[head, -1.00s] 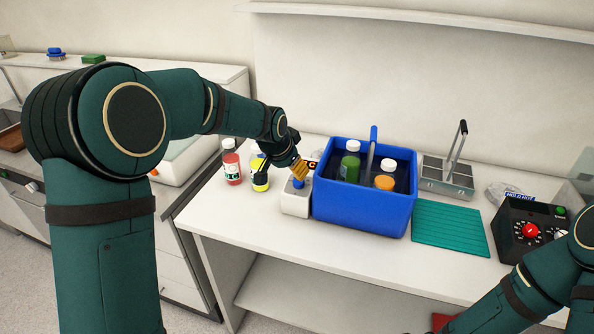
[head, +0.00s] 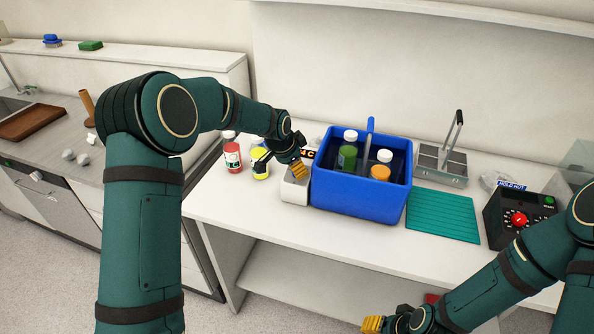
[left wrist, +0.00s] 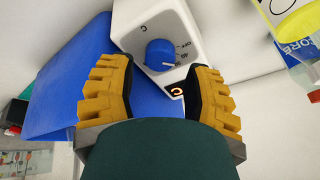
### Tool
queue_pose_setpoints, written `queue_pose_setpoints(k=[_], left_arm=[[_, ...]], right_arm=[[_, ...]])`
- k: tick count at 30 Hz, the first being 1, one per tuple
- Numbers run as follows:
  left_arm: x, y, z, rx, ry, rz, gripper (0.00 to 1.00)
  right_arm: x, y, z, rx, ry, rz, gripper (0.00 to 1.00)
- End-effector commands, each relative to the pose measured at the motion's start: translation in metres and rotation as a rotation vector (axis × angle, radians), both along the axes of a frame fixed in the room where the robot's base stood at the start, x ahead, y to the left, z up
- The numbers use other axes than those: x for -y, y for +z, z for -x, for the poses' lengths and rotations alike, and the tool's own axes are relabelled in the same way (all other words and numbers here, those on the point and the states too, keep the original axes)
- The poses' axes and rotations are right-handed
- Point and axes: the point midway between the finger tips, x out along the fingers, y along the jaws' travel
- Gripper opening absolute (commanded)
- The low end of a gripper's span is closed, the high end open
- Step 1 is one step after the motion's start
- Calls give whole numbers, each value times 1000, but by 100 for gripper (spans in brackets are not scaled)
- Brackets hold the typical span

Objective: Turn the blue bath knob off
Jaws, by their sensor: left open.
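The blue bath (head: 358,197) stands on the white bench with a white control box (head: 294,192) at its left. In the left wrist view, the round blue knob (left wrist: 160,53) sits on the white box face, beside printed "OFF" and "40" marks. A small orange mark (left wrist: 177,91) glows on a dark patch of the box. My left gripper (head: 299,170) is at the box and hides the knob in the head view. Its open yellow fingers (left wrist: 157,78) lie either side of the knob, apart from it. My right gripper (head: 373,324) is low at the bottom edge; its jaws are unclear.
A red bottle (head: 232,156) and a yellow bottle (head: 260,163) stand left of the box. Two bottles are in the bath. A teal mat (head: 443,216), a metal rack (head: 441,165) and a black device with a red knob (head: 519,218) are to the right.

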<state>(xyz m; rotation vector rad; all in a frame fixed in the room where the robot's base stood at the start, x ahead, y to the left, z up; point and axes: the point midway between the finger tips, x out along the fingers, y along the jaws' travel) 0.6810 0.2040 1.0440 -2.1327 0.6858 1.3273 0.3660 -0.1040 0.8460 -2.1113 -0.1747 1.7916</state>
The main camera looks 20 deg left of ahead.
Motion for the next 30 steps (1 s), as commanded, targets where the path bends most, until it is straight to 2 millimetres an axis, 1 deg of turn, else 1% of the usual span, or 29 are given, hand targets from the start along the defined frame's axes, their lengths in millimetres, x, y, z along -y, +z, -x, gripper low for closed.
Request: queue_pose_setpoints(k=[1, 3, 9, 19, 20, 21, 24, 30], left_arm=[[1, -9, -3, -1, 0, 0, 50], [3, -17, -7, 0, 0, 0, 50], [5, -31, -13, 0, 1, 0, 50], [5, -33, -14, 1, 1, 0, 50], [5, -33, -14, 1, 1, 0, 45], [5, -33, -14, 1, 1, 0, 31], [5, -33, -14, 1, 1, 0, 0], [5, -33, -14, 1, 5, 1, 0]], right_arm=[[0, 0, 0, 0, 0, 0, 47], [0, 0, 0, 0, 0, 0, 47], [0, 0, 0, 0, 0, 0, 47], [0, 0, 0, 0, 0, 0, 47], [0, 0, 0, 0, 0, 0, 47], [0, 0, 0, 0, 0, 0, 47], [0, 0, 0, 0, 0, 0, 47], [0, -1, 0, 0, 0, 0, 47]])
